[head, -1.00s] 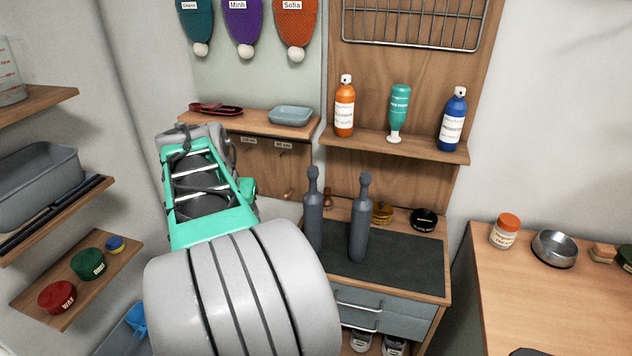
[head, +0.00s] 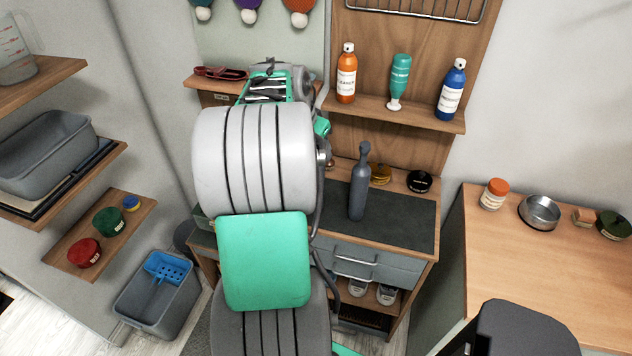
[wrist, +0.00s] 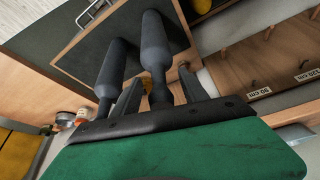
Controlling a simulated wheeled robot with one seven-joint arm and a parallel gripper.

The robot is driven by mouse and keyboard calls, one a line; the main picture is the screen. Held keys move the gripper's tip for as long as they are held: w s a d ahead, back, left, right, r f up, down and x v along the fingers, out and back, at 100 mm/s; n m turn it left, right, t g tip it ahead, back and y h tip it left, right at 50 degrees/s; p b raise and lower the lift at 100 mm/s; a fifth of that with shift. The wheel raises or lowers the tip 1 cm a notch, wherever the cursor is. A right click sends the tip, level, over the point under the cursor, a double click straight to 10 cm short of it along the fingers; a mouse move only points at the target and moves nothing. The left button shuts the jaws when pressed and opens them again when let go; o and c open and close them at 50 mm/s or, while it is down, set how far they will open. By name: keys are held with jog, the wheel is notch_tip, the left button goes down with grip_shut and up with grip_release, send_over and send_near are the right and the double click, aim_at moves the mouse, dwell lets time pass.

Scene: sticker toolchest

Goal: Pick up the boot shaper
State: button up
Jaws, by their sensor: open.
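Two dark grey, bottle-shaped boot shapers stand upright on the dark mat. In the head view one boot shaper (head: 358,185) is plain to see; my arm hides the other. In the wrist view both show: one boot shaper (wrist: 113,68) on the left and one (wrist: 154,48) in the middle. My gripper (wrist: 161,80) is open, with its fingers on either side of the narrow neck of the middle shaper. I cannot tell whether a finger touches it. The left shaper is outside the fingers. In the head view my arm hides the gripper.
The mat (head: 405,222) lies on a cabinet with drawers. A yellow tin (head: 379,173) and a black tin (head: 419,181) stand behind the visible shaper. A shelf (head: 425,118) with several bottles is above. A wooden table (head: 560,270) is at right.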

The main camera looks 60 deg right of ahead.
jog(key=shift+c, duration=0.4)
grip_shut()
dwell(0.9)
